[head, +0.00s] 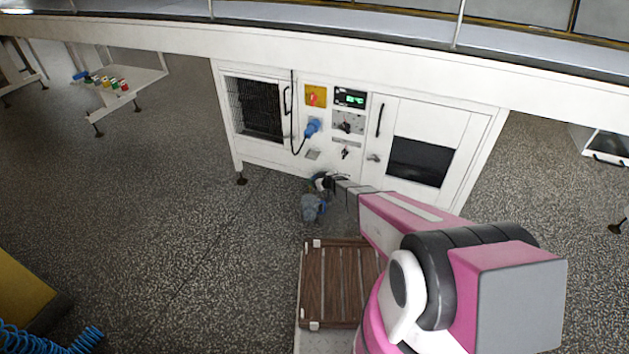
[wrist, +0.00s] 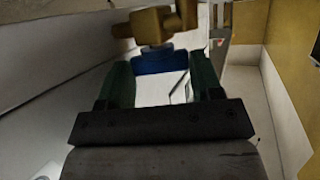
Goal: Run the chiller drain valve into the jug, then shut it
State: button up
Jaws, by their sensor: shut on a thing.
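The brass-coloured drain valve (wrist: 155,24) shows at the top of the wrist view, with its blue handle (wrist: 158,62) just below it. My gripper (wrist: 161,76) has its two green fingers on either side of the blue handle and is shut on it. In the head view my gripper (head: 325,182) is low at the front of the white chiller cabinet (head: 270,157), and it hides the valve. A grey-blue jug (head: 312,208) stands below and close to my gripper. Its inside is too small to read, and I cannot see any flow.
A wooden slatted pallet (head: 338,285) lies in front of the cabinet, close to my arm. A blue plug (head: 312,127) with a black cable is on the cabinet front. A low table (head: 140,78) with coloured items stands at the far left. The speckled floor at left is mostly clear.

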jog(key=shift+w+d+n+g+y, duration=0.1)
jog(key=shift+d+n+g+y, duration=0.05)
jog(key=shift+n+g+y, duration=0.4)
jog(key=o, duration=0.9)
jog(key=shift+h, duration=0.25)
jog(key=m+t+h, duration=0.2)
jog(key=m, duration=0.1)
jog(key=m+t+h, duration=0.1)
jog(key=h, duration=0.1)
jog(key=shift+s+a+m+t, duration=0.25)
jog(key=shift+a+m, duration=0.05)
jog(key=shift+m, duration=0.05)
jog(key=shift+a+m+t+h, duration=0.2)
jog(key=shift+m+t+h, duration=0.3)
jog(key=shift+m+h, duration=0.3)
